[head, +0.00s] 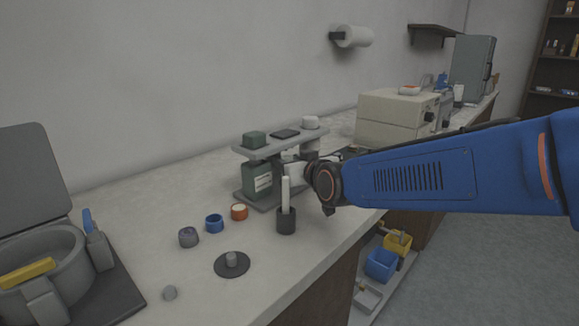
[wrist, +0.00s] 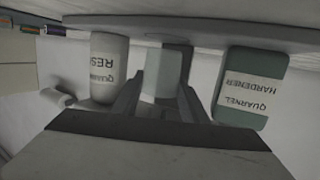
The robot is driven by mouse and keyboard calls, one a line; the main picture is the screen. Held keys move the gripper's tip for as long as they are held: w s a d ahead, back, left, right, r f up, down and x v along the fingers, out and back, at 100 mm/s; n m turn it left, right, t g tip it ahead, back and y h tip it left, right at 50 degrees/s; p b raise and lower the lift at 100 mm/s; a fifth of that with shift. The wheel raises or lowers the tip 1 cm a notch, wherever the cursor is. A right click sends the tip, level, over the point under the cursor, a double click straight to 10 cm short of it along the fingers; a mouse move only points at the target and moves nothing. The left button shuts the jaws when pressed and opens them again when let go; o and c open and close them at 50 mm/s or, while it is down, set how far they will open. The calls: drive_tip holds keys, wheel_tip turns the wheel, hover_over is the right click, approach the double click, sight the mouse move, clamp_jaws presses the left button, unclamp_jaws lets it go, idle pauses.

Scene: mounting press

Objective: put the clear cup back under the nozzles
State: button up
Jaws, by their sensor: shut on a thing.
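My gripper (wrist: 162,105) is shut on the clear cup (wrist: 163,75), which shows pale and translucent between the fingers in the wrist view. That view is upside down. The cup is in front of the dispenser stand, between the white resin bottle (wrist: 108,68) and the green hardener bottle (wrist: 250,88). In the head view the green bottle (head: 256,180) stands on the left side of the stand (head: 272,150), and my gripper (head: 299,175) reaches in at its right side. My wrist hides much of that side. I cannot make out the nozzles or whether the cup touches the base.
A dark holder with a white stick (head: 286,212) stands close in front of my gripper. Orange (head: 239,212), blue (head: 214,223) and grey (head: 188,237) rings and a black disc (head: 231,265) lie to the left. A beige box (head: 390,118) stands behind on the right.

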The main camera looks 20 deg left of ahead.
drive_tip(key=shift+f, duration=0.6)
drive_tip(key=shift+f, duration=0.1)
drive_tip(key=o, duration=1.1)
drive_tip(key=shift+c, duration=0.2)
drive_tip(key=shift+s+d, duration=0.1)
drive_tip(key=shift+d, duration=0.05)
drive_tip(key=v, duration=1.1)
drive_tip(key=shift+s+d, duration=0.2)
drive_tip(key=shift+s, duration=0.05)
